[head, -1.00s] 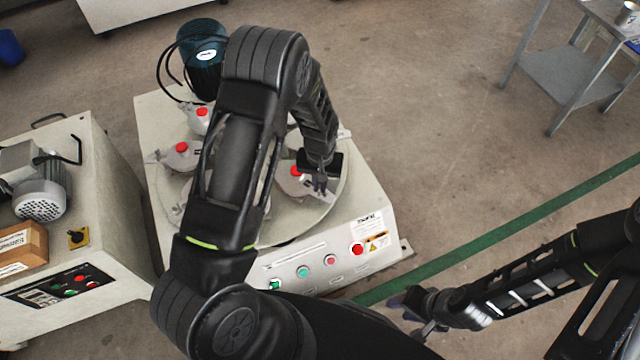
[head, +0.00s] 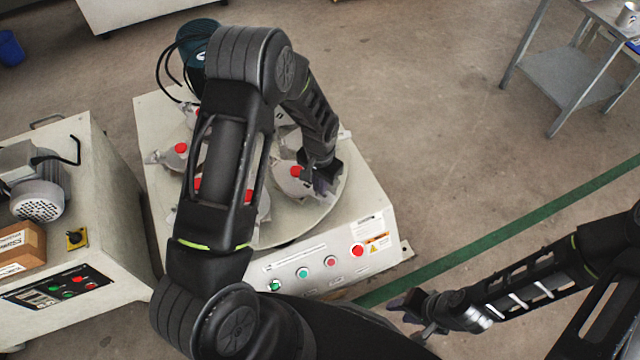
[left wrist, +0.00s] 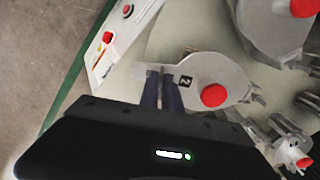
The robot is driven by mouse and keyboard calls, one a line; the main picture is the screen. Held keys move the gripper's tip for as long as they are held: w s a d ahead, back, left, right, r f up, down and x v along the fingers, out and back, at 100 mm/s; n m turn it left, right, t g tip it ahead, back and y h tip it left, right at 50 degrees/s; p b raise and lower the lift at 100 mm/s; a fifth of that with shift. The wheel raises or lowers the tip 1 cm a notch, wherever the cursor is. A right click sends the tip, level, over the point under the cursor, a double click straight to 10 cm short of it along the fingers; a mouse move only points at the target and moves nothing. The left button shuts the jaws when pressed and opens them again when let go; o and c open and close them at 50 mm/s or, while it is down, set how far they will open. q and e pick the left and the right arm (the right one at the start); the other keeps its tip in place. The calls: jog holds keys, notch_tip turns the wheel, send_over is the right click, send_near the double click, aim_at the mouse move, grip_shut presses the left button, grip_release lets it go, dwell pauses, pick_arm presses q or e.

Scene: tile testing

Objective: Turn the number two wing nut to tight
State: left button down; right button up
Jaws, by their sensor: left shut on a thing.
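The number two holder is a grey metal piece with a red knob (head: 296,171) on the round plate of the machine. In the left wrist view its black "2" label (left wrist: 185,81) and red knob (left wrist: 214,95) show beside my fingers. My left gripper (head: 323,188) is low over the outer end of this holder. Its two dark fingers (left wrist: 162,90) are close together, shut on the number two wing nut, which they mostly hide. My right gripper (head: 415,316) is empty, its fingers apart, in front of the machine's right side.
Other holders with red knobs (head: 181,148) stand around the round plate (head: 318,213), partly behind my left arm. The machine's front panel (head: 330,262) has several buttons. A second machine (head: 95,185) is at the left. The floor to the right is clear up to a metal table (head: 565,75).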

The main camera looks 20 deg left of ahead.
pick_arm(q)
jog(key=c, duration=1.6)
grip_release()
jog(key=shift+o, duration=0.2)
notch_tip(320, 180, up, 8)
jog(key=shift+f+p, duration=0.1)
jog(key=shift+p, duration=0.6)
